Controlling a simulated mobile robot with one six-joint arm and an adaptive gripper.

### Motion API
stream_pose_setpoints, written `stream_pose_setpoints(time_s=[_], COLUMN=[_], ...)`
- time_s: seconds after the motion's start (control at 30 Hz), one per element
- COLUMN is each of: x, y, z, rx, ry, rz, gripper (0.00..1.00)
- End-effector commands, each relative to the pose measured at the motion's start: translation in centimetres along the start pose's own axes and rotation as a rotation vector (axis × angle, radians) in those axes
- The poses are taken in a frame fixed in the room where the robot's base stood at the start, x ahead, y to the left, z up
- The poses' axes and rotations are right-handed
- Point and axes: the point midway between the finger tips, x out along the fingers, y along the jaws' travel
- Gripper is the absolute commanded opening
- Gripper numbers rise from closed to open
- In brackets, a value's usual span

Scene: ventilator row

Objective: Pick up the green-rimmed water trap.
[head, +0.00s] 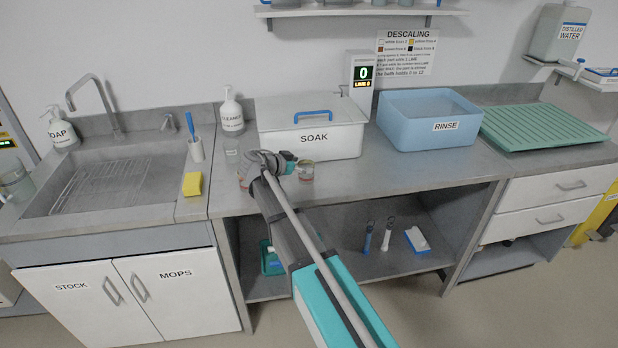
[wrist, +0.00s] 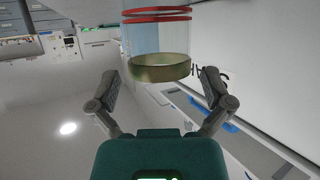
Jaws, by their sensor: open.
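The green-rimmed water trap (wrist: 160,68) shows in the wrist view as a see-through cup with a broad olive-green band. It lies between and slightly beyond the fingertips of my gripper (wrist: 160,78). The fingers are spread to either side of the band, and the right fingertip looks very close to it. I cannot tell whether they touch. In the head view my gripper (head: 287,161) is low over the counter in front of the soak bath, and the green rim cannot be made out clearly there.
The counter front right is clear.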

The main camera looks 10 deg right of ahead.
Motion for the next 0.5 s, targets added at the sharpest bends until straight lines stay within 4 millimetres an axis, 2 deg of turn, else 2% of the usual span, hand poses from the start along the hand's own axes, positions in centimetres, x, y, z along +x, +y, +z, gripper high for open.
stream_pose_setpoints(time_s=[0.03, 0.17, 0.5], x=[0.7, 1.47, 1.58], y=[-0.02, -0.01, -0.01], z=[0.16, 0.08, -0.02], rx=[0.001, 0.0, -0.001], ry=[0.0, 0.0, 0.0], rz=[0.002, 0.001, 0.0], gripper=[1.0, 1.0, 1.0])
